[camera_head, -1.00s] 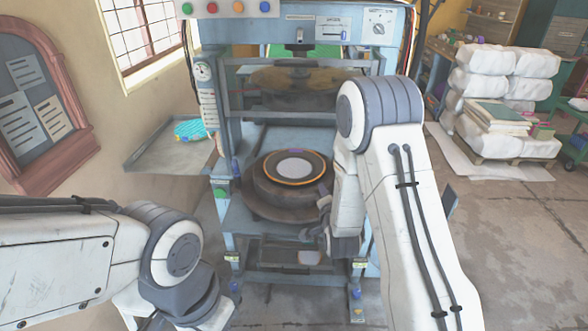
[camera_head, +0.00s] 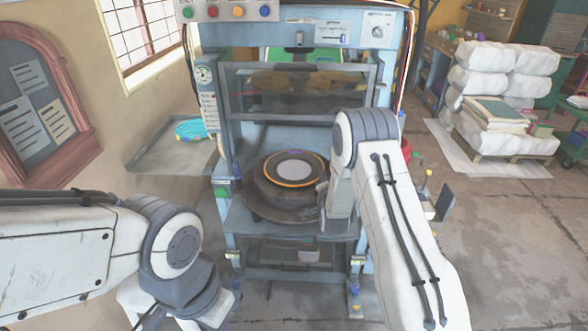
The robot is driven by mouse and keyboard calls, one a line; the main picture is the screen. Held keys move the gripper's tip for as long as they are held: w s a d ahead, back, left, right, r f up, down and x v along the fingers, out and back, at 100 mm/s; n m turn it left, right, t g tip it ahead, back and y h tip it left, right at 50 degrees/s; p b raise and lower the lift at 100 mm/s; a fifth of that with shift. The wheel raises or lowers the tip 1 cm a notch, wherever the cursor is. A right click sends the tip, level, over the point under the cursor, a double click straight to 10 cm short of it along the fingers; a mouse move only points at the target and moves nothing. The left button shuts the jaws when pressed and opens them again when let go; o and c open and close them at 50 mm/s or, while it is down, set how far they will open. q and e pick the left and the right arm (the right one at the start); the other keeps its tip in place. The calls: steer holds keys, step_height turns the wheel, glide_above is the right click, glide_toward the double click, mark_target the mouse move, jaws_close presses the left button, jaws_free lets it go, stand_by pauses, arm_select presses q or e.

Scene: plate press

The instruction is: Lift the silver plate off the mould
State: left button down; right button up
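The silver plate (camera_head: 293,170) is a pale grey disc lying flat in the middle of the round dark mould (camera_head: 265,200). An orange ring runs around it on the mould's top. The mould sits on the lower bed of the blue press. My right gripper (camera_head: 318,212) is low at the mould's right side, beside its rim and off the plate. My own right arm partly hides it, and its finger opening is unclear. My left arm reaches in from the lower left; its fingers do not show.
A framed clear guard (camera_head: 300,92) spans the press opening above the mould. A side tray (camera_head: 172,155) with a blue-green item is at the left. A red object (camera_head: 406,151) and levers stand right of my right arm. White sacks (camera_head: 505,72) are stacked at the back right.

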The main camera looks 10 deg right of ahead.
steer(key=shift+w, duration=0.25)
jaws_close()
steer(key=shift+f, duration=0.1)
stand_by(1.1)
stand_by(0.3)
